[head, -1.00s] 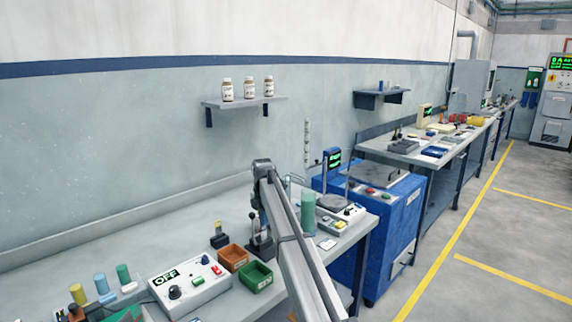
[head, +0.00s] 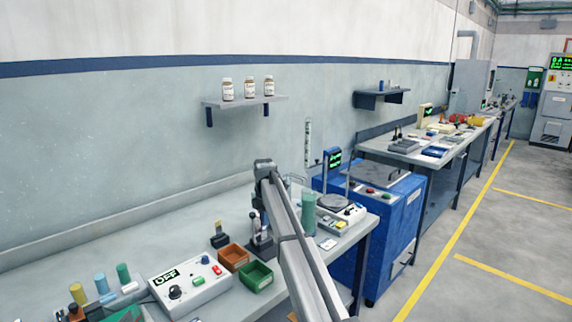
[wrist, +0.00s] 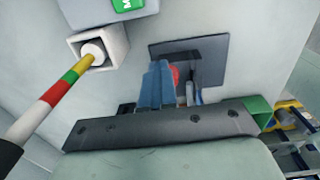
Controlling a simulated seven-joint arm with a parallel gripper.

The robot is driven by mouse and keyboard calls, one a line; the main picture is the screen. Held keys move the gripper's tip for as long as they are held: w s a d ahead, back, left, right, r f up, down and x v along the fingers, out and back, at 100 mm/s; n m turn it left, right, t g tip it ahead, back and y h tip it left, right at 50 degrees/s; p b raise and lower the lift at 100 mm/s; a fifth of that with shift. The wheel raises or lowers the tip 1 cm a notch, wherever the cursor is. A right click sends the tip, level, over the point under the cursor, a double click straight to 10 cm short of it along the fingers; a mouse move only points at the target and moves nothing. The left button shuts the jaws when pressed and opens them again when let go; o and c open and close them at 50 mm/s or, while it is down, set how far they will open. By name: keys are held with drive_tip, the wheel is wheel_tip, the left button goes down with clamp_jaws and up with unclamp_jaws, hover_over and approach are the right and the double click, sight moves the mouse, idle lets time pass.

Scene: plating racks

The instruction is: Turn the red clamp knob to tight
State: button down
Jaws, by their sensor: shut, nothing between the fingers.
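In the wrist view the red clamp knob (wrist: 175,74) shows as a small red patch in front of a dark plate (wrist: 215,56). Most of it is hidden behind my gripper (wrist: 158,68), whose bluish fingers are shut with nothing between them. The fingertips overlap the knob's left side in this view; I cannot tell whether they touch it. The knob's setting cannot be read. In the head view my arm reaches down to a small dark stand (head: 264,248) on the bench, and the knob cannot be made out there.
A striped rod (wrist: 50,100) and a white square socket (wrist: 112,38) are left of my gripper. On the bench stand an orange bin (head: 233,257), a green bin (head: 256,276), a control box (head: 190,283) reading OFF, and a green cylinder (head: 308,212) to the right.

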drive_tip(key=shift+s+d+f+g, duration=0.15)
drive_tip(key=shift+s+d+f, duration=0.25)
drive_tip(key=shift+s+d, duration=0.15)
drive_tip(key=shift+s+d+f+g, duration=0.15)
drive_tip(key=shift+s+d+f, duration=0.25)
drive_tip(key=shift+s, duration=0.2)
drive_tip(key=shift+w+d, duration=0.1)
drive_tip(key=shift+d, duration=0.05)
drive_tip(key=shift+w+d+r, duration=0.1)
drive_tip(key=shift+d+r, duration=0.05)
drive_tip(key=shift+d, duration=0.1)
drive_tip(key=shift+w+a+r, duration=0.1)
drive_tip(key=shift+w+r, duration=0.25)
drive_tip(key=shift+r, duration=0.1)
drive_tip(key=r, duration=0.5)
drive_tip(key=shift+w+a+r, duration=0.2)
drive_tip(key=shift+a, duration=0.1)
